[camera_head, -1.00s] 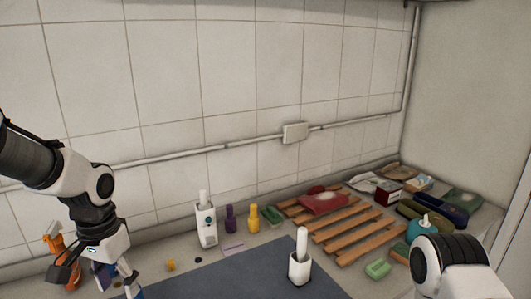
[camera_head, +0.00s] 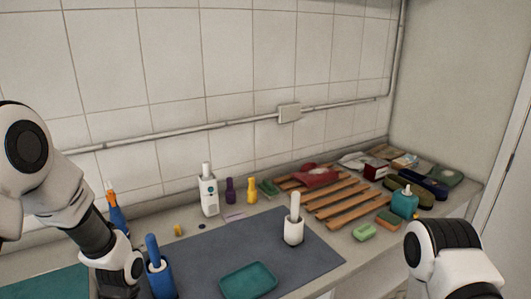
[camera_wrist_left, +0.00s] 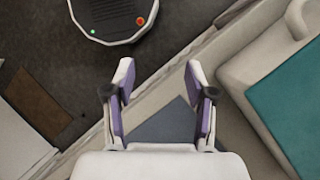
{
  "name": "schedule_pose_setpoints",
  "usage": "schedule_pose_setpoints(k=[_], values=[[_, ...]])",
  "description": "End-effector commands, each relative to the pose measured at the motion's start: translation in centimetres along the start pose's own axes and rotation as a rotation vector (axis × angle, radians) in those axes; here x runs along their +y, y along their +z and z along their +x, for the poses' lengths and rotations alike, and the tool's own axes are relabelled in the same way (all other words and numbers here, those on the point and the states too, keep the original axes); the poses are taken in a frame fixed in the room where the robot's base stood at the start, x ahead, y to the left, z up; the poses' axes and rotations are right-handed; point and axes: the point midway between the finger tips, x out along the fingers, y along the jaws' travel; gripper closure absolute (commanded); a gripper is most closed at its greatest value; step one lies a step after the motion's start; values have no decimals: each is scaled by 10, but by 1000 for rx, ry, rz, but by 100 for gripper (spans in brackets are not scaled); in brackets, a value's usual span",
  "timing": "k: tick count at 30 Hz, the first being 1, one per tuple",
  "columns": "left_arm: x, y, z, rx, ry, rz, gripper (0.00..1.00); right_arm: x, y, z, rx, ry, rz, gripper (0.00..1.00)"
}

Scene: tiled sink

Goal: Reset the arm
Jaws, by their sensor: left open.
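My left arm comes in from the left in the head view and bends down to the lower left. Its gripper is mostly cut off at the bottom edge there. In the left wrist view my left gripper (camera_wrist_left: 160,78) is open, with its purple-lined fingers apart and nothing between them. It points down over the counter's front edge, with dark floor and part of my base below. My right arm shows only as a white and black link at the lower right of the head view; its gripper is out of sight.
A blue brush holder (camera_head: 160,280) stands near my left arm, with an orange-blue bottle (camera_head: 117,212) behind. A grey mat (camera_head: 215,262) holds a teal tray (camera_head: 248,281) and a white brush holder (camera_head: 293,231). A wooden rack (camera_head: 335,205) lies further right.

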Motion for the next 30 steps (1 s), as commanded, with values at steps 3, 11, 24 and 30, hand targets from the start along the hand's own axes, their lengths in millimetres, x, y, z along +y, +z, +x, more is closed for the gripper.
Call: schedule_pose_setpoints(k=[3, 11, 24, 30], values=[[14, 14, 90, -106, 33, -8, 45, 0, 0, 11, 0, 0, 0, 45], [51, 69, 262, -62, 59, -111, 45, 0, 0, 26, 0, 0, 0, 45], [34, 5, 248, 467, -19, -246, 45, 0, 0, 26, 0, 0, 0, 45], [34, 5, 248, 465, -18, -246, 45, 0, 0, 26, 0, 0, 0, 45]])
